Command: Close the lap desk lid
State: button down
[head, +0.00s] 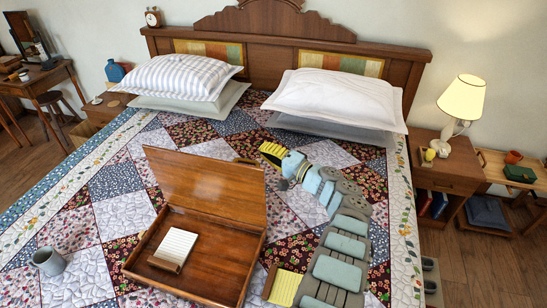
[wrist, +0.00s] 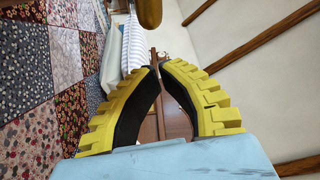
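The lap desk (head: 195,270) is a shallow wooden box lying on the quilt. Its lid (head: 205,185) stands raised at the far side, tilted slightly back. A white notepad (head: 175,248) lies inside the open box. My gripper (head: 270,150) is behind and just right of the lid's upper right corner, with yellow fingers; I see no contact with the lid. In the wrist view the fingertips (wrist: 160,67) nearly meet and hold nothing. A brown wooden piece (wrist: 150,12) at the top of that view is probably the lid's corner.
A grey mug (head: 48,262) stands on the quilt (head: 75,230) left of the desk. My arm reaches along the desk's right side. Pillows (head: 338,98) lie at the headboard (head: 265,50). A nightstand (head: 450,170) with a lamp stands at the right. The quilt left of the desk is mostly free.

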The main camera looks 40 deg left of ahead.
jog(key=shift+s+a+f+p, duration=0.1)
jog(key=shift+s+a+p, duration=0.1)
jog(key=shift+s+p, duration=0.55)
jog(key=shift+s+a+f+p, duration=0.1)
jog(key=shift+s+a+p, duration=0.25)
jog(key=shift+p, duration=0.7)
jog(key=shift+s+a+f+p, duration=0.1)
jog(key=shift+s+p, duration=0.6)
jog(key=shift+p, duration=0.2)
jog(key=shift+s+d, duration=0.15)
jog(key=shift+s+r+n, duration=0.1)
jog(key=shift+s+n, duration=0.2)
jog(key=shift+s, duration=0.1)
jog(key=shift+s+d, duration=0.2)
jog(key=shift+s, duration=0.15)
